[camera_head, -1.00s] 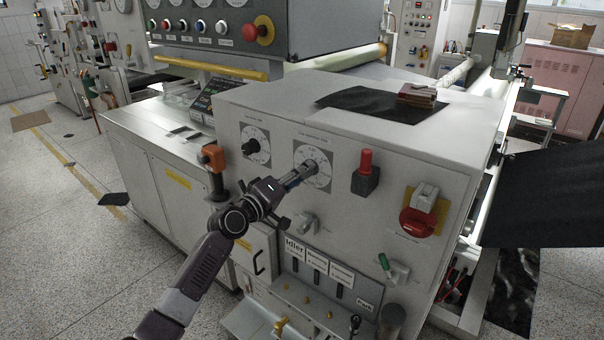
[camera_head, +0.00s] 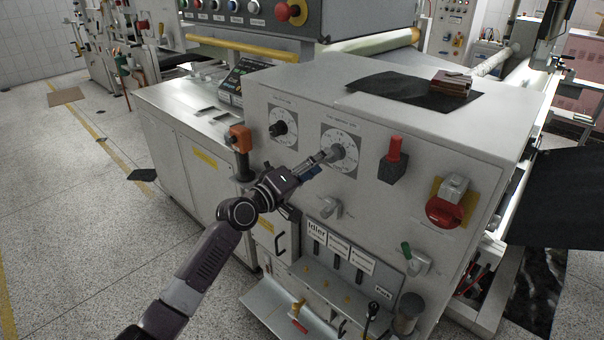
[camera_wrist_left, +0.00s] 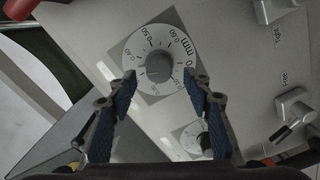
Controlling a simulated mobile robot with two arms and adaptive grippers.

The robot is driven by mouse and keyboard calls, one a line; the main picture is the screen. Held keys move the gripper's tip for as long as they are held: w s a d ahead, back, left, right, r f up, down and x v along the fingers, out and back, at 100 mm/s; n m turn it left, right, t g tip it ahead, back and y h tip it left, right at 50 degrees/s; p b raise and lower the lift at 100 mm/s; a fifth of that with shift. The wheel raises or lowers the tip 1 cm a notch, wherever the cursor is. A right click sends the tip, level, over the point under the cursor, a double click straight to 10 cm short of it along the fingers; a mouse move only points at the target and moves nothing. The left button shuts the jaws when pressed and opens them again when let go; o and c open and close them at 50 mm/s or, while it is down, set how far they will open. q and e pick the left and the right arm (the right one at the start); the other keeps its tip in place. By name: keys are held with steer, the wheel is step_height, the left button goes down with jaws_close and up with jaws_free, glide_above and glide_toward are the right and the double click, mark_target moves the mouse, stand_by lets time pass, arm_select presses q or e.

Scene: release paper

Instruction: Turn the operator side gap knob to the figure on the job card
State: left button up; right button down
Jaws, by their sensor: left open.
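A round white dial with a grey knob (camera_head: 338,152) is on the front panel of the machine, on a grey plate. Its small label is too blurred to read. In the left wrist view the knob (camera_wrist_left: 159,66) sits at the dial's centre, with figures such as 0.50 and 0.60 and "mm" around it. My left gripper (camera_head: 326,158) is in front of this dial. In the left wrist view its blue-padded fingers (camera_wrist_left: 163,79) are open, one on each side of the knob, with visible space between. I cannot make out a job card. My right gripper is out of view.
A second dial with a black knob (camera_head: 278,129) is to the left. A red-handled switch (camera_head: 394,158), a red rotary switch (camera_head: 447,203) and an orange-topped box (camera_head: 240,138) are nearby. A grey lever (camera_head: 330,207) is just below. Black sheet (camera_head: 400,90) lies on top.

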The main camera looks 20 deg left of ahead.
arm_select(q)
steer(key=v, duration=0.7)
steer(key=shift+s, duration=0.35)
steer(key=shift+a, duration=0.1)
